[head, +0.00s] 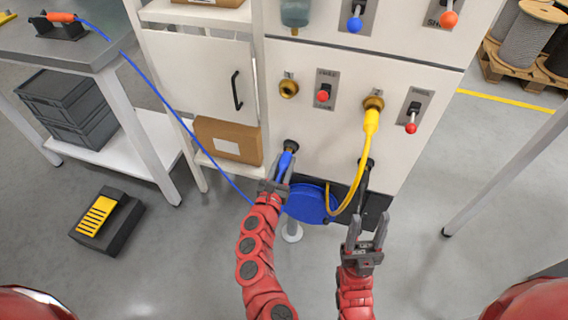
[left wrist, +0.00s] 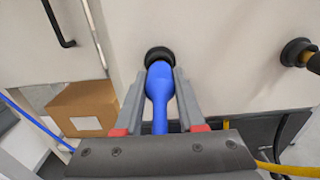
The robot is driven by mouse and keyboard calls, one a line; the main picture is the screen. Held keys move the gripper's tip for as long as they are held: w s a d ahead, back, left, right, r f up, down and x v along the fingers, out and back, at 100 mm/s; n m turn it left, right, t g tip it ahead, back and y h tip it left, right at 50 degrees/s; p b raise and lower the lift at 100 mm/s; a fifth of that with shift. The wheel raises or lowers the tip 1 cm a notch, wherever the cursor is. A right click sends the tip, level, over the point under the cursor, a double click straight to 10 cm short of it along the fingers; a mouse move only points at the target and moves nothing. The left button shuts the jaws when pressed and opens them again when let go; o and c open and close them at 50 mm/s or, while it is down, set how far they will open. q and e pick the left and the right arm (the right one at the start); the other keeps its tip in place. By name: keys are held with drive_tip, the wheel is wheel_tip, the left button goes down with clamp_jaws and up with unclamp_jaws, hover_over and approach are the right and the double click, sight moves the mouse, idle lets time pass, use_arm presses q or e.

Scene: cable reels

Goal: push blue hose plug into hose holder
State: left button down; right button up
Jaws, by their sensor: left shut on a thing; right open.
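The blue hose plug (head: 284,163) is held by my left gripper (head: 276,177) at the white cabinet front. In the left wrist view the blue plug (left wrist: 160,84) lies lengthwise between the two fingers, its front end at the black round hose holder (left wrist: 158,54). The holder (head: 291,146) also shows in the head view. The plug's tip is hidden at the holder, so I cannot tell how deep it sits. My right gripper (head: 366,238) is open and empty, below and right of the blue reel (head: 306,203).
A yellow hose plug (head: 371,121) is on a brass fitting right of the holder. A second black holder (left wrist: 297,52) is at the right. A cardboard box (head: 228,141) sits on the left shelf. The blue hose (head: 165,100) runs up to the workbench.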

use_arm(q)
drive_tip(key=shift+c, duration=2.1)
unclamp_jaws()
drive_tip(key=p+v, duration=0.1)
drive_tip(key=v, duration=1.6)
drive_tip(key=shift+s+p, duration=0.2)
drive_tip(key=shift+p, duration=0.1)
drive_tip(key=shift+r, duration=0.1)
